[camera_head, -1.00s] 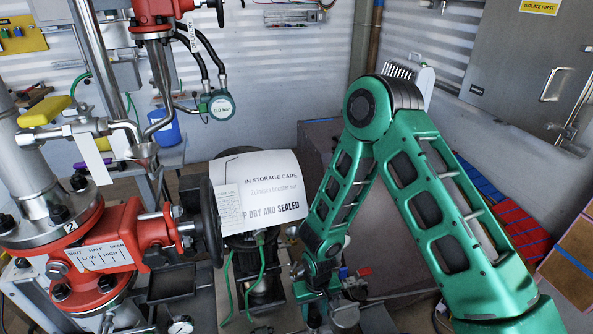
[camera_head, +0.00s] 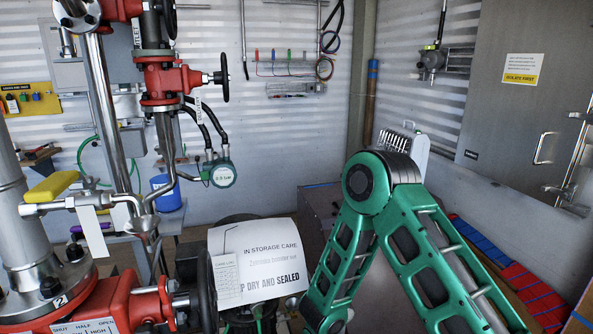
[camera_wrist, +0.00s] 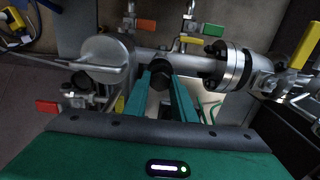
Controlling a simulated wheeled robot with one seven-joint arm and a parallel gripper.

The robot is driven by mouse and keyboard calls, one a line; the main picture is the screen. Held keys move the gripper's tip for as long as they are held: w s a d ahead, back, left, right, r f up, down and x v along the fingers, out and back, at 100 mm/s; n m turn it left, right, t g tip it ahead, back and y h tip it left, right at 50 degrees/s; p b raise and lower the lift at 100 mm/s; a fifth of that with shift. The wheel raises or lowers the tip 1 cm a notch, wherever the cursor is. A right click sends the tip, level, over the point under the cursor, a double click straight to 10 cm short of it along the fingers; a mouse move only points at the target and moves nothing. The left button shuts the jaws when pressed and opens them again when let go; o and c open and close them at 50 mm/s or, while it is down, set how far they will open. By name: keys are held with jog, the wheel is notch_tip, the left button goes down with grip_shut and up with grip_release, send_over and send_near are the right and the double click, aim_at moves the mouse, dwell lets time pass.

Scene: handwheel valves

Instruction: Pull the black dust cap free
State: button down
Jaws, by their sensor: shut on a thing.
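The black dust cap (camera_wrist: 161,73) shows in the wrist view, at the front of a grey metal pipe (camera_wrist: 190,64). My gripper (camera_wrist: 160,86) has its two teal fingers on either side of the cap and is shut on it. The cap sits at or very near the pipe; whether any gap lies between them is hard to see. In the head view my gripper and the cap are below the lower edge, and only my green arm shows.
In the wrist view a bolted flange (camera_wrist: 236,66) stands right of the cap, with a yellow handle (camera_wrist: 306,44) beyond. A round grey fitting (camera_wrist: 101,54) is at left. In the head view a red valve (camera_head: 172,78) and an "in storage care" sheet (camera_head: 258,262) are left of my arm.

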jog(key=shift+r, duration=0.1)
notch_tip(320, 180, up, 9)
dwell(1.5)
jog(key=shift+d+r, duration=0.1)
